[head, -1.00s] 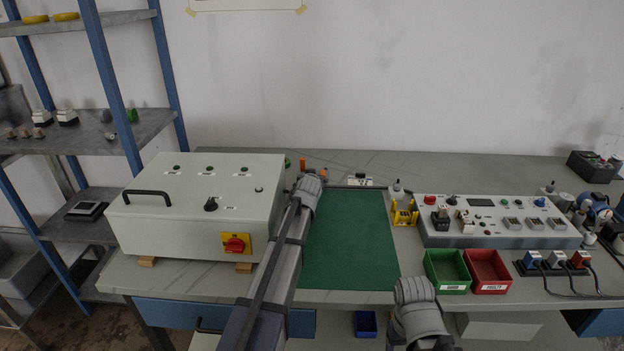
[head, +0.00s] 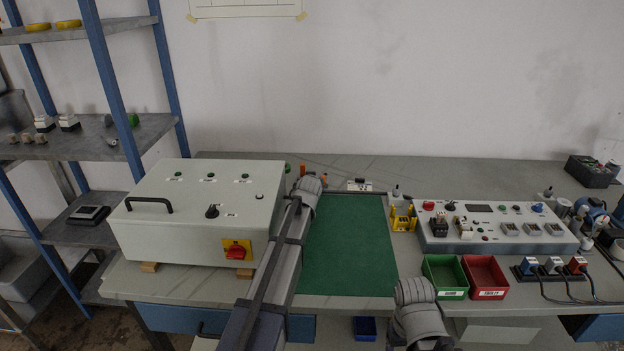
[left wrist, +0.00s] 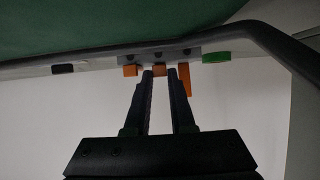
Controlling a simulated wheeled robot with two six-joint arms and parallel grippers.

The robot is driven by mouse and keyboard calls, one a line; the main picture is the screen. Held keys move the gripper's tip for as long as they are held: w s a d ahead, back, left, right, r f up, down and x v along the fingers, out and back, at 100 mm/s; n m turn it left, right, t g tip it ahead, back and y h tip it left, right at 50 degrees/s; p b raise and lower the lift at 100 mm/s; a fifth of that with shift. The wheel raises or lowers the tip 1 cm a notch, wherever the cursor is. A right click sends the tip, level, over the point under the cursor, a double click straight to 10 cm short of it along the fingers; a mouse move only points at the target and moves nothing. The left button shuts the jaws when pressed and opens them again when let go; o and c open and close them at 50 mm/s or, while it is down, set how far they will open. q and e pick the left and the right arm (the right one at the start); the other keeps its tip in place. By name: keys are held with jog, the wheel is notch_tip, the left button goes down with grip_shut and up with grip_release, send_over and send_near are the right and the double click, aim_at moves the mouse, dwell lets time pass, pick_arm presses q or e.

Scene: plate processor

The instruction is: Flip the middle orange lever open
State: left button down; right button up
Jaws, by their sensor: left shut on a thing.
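In the left wrist view, orange levers sit in a row on a grey metal strip: a left one (left wrist: 130,71), the middle orange lever (left wrist: 159,70) and a right one (left wrist: 185,82). The right one reaches farther down the picture; the left and middle ones look short. My left gripper (left wrist: 160,73) has one finger on each side of the middle lever and is shut on it. In the head view, my left wrist hides most of this spot; a bit of orange (head: 323,172) shows beside it.
A grey box with a red switch (head: 236,251) stands left of my left arm. A green mat (head: 350,245) lies to the right. Beyond it are a control panel (head: 490,240), a green bin (head: 445,279) and a red bin (head: 485,279). A green piece (left wrist: 216,57) sits beside the levers.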

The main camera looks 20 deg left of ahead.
pick_arm(q)
jog(key=r+g+p, duration=0.1)
jog(key=p, duration=0.1)
jog(key=w+r+g+p, duration=0.1)
jog(key=g+p, duration=0.1)
jog(key=p, duration=0.1)
jog(key=r+g+h+p, duration=0.1)
jog(key=p, duration=0.2)
jog(key=shift+w+a, duration=0.25)
jog(key=shift+w, duration=0.05)
jog(key=shift+w+r+g+h+p, duration=0.1)
jog(key=shift+w+g+h+p, duration=0.1)
jog(key=shift+g+p, duration=0.45)
jog(key=shift+w+g+h+p, duration=0.1)
jog(key=shift+g+h+p, duration=0.1)
jog(key=shift+g+p, duration=0.4)
jog(key=c, duration=1)
grip_release()
jog(key=shift+c, duration=0.2)
jog(key=p+v, duration=0.7)
jog(key=shift+s+r, duration=0.3)
